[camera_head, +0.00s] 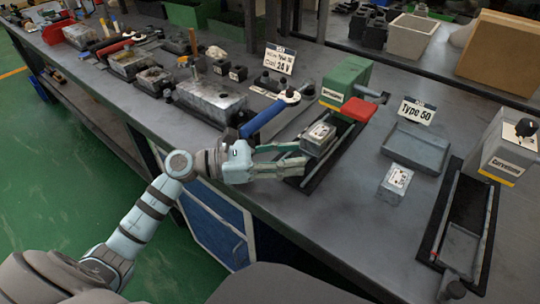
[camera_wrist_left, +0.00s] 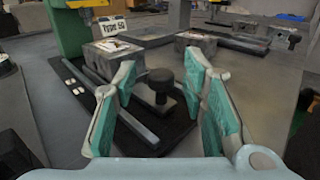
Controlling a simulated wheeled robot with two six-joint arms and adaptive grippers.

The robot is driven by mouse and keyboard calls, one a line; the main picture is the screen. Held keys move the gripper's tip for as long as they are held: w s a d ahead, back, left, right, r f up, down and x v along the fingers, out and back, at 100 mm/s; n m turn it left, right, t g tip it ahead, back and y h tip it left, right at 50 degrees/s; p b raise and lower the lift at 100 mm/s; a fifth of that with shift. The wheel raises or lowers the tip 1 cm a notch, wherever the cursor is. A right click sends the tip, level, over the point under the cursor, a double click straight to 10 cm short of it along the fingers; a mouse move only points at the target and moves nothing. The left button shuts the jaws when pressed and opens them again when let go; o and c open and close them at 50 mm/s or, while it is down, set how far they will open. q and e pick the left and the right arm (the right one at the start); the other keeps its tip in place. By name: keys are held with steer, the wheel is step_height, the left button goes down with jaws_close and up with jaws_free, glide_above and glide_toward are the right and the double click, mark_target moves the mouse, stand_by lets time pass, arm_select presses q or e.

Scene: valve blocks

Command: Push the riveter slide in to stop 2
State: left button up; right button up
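The riveter (camera_head: 345,82) is a green machine with a yellow stripe; its green body also shows in the left wrist view (camera_wrist_left: 68,30). A black slide track (camera_head: 312,172) runs from it toward the front edge, with a grey block (camera_head: 319,138) with a white label on it; this block shows in the left wrist view (camera_wrist_left: 112,46). My left gripper (camera_head: 303,156) is at the track's front end. In the left wrist view its open fingers (camera_wrist_left: 172,88) stand either side of a black knob (camera_wrist_left: 161,78), with gaps visible. The knob is hidden in the head view. My right gripper is out of view.
A red part (camera_head: 357,110) sits beside the riveter. A loose labelled block (camera_head: 396,180) and a grey tray (camera_head: 415,148) lie to the right, then a grey machine (camera_head: 510,150) with its own track (camera_head: 462,230).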

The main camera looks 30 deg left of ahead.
arm_select(q)
steer(key=v, duration=1)
steer(key=shift+a, duration=0.15)
